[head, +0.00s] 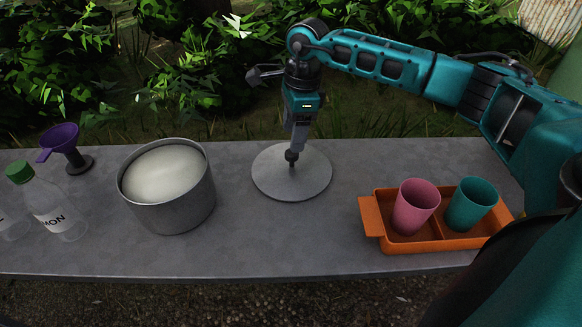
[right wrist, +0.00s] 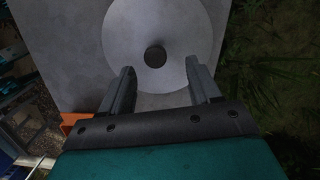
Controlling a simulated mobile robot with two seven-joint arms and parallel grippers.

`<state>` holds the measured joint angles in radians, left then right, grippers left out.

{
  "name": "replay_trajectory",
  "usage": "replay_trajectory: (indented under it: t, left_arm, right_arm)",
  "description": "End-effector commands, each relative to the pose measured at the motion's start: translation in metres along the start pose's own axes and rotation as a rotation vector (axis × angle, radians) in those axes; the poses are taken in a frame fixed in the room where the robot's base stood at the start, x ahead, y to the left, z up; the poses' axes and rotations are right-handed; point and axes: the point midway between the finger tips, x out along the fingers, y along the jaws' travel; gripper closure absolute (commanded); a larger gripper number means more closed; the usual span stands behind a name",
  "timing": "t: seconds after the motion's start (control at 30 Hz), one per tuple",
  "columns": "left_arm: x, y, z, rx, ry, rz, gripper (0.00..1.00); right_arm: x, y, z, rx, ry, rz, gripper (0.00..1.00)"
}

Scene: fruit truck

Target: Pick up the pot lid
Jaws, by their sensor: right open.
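The pot lid (head: 275,181) is a flat grey disc lying on the table, with a small dark knob in its middle. My right gripper (head: 292,148) points down over the lid, its fingers close to the knob in the head view. In the right wrist view the lid (right wrist: 190,25) lies ahead of my right gripper (right wrist: 160,80), whose two fingers are apart with nothing between them. The dark knob (right wrist: 155,56) shows just beyond the fingertips, roughly centred between them. Whether a finger touches it, I cannot tell. My left gripper is not in view.
A grey pot (head: 175,213) filled with white stands left of the lid. An orange tray (head: 440,245) at right holds a pink cup (head: 414,208) and a teal cup (head: 470,205). A purple funnel (head: 62,138) and bottles (head: 50,205) stand at far left. The grey table (head: 300,235) is bare before the lid.

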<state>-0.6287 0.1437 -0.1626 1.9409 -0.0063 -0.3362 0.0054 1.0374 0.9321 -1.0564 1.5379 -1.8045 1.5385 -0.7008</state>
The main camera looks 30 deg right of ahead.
Motion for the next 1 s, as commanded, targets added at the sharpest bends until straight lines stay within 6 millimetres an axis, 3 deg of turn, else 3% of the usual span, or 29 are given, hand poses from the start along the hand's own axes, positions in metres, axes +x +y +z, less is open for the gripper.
replay_trajectory:
  t: [0.17,0.43,0.77,1.0]
  left_arm:
    - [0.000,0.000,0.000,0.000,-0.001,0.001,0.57]
    - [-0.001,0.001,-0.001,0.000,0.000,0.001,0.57]
    - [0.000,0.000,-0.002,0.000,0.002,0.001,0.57]
    - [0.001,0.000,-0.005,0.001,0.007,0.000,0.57]
  right_arm:
    - [0.013,0.002,0.000,-0.001,0.000,0.002,0.38]
    - [0.052,0.008,-0.001,0.002,0.000,0.002,0.38]
    - [0.059,0.007,-0.001,0.001,-0.002,0.000,0.38]
    - [0.058,0.007,-0.001,0.001,-0.002,0.000,0.61]
